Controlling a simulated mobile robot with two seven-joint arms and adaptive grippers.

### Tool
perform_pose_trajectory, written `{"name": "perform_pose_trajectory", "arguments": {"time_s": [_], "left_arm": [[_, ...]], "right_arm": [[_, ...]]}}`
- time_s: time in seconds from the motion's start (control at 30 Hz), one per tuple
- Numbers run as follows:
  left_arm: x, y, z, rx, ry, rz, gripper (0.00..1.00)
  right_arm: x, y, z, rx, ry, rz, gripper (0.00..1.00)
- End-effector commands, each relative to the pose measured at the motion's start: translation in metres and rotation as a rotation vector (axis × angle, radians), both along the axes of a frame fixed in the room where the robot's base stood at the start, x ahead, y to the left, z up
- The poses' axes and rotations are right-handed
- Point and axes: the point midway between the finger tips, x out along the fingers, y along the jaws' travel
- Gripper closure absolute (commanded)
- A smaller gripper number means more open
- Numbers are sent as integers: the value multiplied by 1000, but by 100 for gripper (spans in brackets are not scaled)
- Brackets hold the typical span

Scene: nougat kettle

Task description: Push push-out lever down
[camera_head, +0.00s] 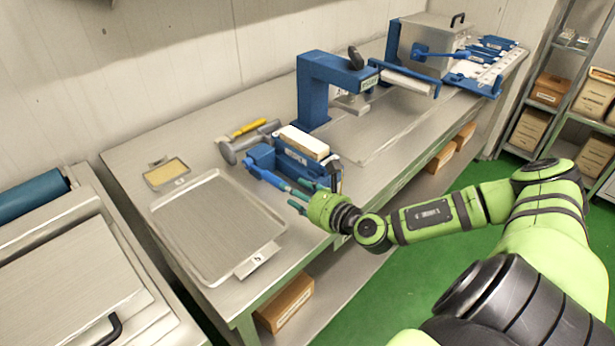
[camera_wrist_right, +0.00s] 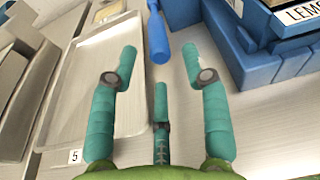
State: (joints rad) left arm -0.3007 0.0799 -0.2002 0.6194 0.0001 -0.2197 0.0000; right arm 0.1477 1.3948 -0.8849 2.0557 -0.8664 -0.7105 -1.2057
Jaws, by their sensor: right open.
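A blue push-out device (camera_head: 287,160) stands on the steel table with a pale block (camera_head: 304,142) on its top. Its blue lever (camera_head: 266,176) points toward the tray side. In the right wrist view the round lever end (camera_wrist_right: 158,48) lies ahead, between the lines of my fingers. My right gripper (camera_head: 295,192) is open and empty, with teal fingers, just in front of the lever. In the right wrist view its spread fingers (camera_wrist_right: 159,62) frame the lever end; contact cannot be told. My left gripper is not in view.
A metal tray (camera_head: 215,222) marked 5 lies left of the device. A mallet (camera_head: 240,148), a yellow-handled tool (camera_head: 250,127) and a small yellowish tray (camera_head: 166,172) lie behind. A blue press (camera_head: 315,90) stands farther back. Bare table lies right of the device.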

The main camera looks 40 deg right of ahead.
Motion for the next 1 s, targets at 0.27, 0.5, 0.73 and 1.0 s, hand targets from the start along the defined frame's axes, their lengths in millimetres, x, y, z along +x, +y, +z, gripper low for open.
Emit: {"name": "perform_pose_trajectory", "arguments": {"time_s": [0.27,0.5,0.73,1.0], "left_arm": [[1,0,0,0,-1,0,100],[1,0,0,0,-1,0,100],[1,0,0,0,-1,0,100],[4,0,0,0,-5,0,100]], "right_arm": [[-37,-2,7,-2,3,0,52],[-40,-2,8,1,1,-1,52],[-40,-3,8,1,1,-1,52],[-40,-3,8,1,1,-1,52]]}}
